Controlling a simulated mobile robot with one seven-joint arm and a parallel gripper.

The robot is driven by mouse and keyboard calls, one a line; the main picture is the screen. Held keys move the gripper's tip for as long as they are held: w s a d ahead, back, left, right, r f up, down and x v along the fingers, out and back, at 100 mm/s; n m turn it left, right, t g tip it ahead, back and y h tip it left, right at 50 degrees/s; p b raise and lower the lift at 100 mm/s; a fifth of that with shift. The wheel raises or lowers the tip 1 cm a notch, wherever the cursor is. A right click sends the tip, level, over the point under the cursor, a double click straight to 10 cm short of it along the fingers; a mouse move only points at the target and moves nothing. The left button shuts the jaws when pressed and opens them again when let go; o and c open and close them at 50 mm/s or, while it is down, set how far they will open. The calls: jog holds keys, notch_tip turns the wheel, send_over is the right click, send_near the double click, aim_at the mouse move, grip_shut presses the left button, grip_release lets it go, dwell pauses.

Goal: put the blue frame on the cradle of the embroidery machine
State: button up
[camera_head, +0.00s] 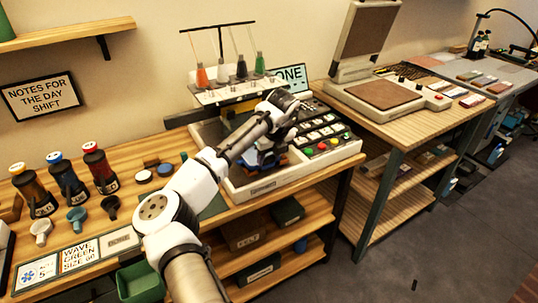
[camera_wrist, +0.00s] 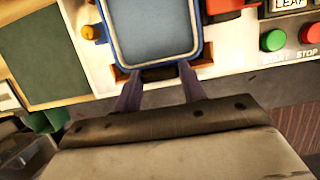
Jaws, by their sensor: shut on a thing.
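The embroidery machine (camera_head: 262,184) is a pale bench unit with a button panel on its right side. The blue frame (camera_wrist: 204,38) has a blue rim around a grey-blue field. It lies over the pale machine bed (camera_wrist: 103,78) in the wrist view, with small brown blocks (camera_wrist: 121,73) by its near corners that look like part of the cradle. My gripper (camera_wrist: 158,72) is shut on the frame's near edge. In the head view my arm hides most of the frame (camera_head: 268,163). I cannot tell whether the frame rests fully on the cradle.
Green and red buttons (camera_wrist: 273,40) are right of the frame, and a red part (camera_wrist: 222,5) is close beside it. Thread cones (camera_head: 241,68) stand on the machine's rack. Several capped bottles (camera_head: 66,180) stand at the left. A second bench (camera_head: 420,115) is at the right.

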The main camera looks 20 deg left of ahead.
jog(key=shift+f, duration=0.1)
jog(key=o, duration=1)
jog(key=shift+r+p, duration=2.15)
jog(key=shift+r, duration=0.1)
jog(key=shift+s+d+r+p, duration=0.5)
jog(key=shift+s+d, duration=0.1)
jog(key=shift+d, duration=0.2)
jog(key=shift+s+d+r+p, duration=0.5)
jog(key=shift+s+d, duration=0.15)
jog(key=shift+d, duration=0.1)
jog(key=shift+s+d+r+p, duration=0.4)
jog(key=shift+s+d+r, duration=0.15)
jog(key=shift+d, duration=0.25)
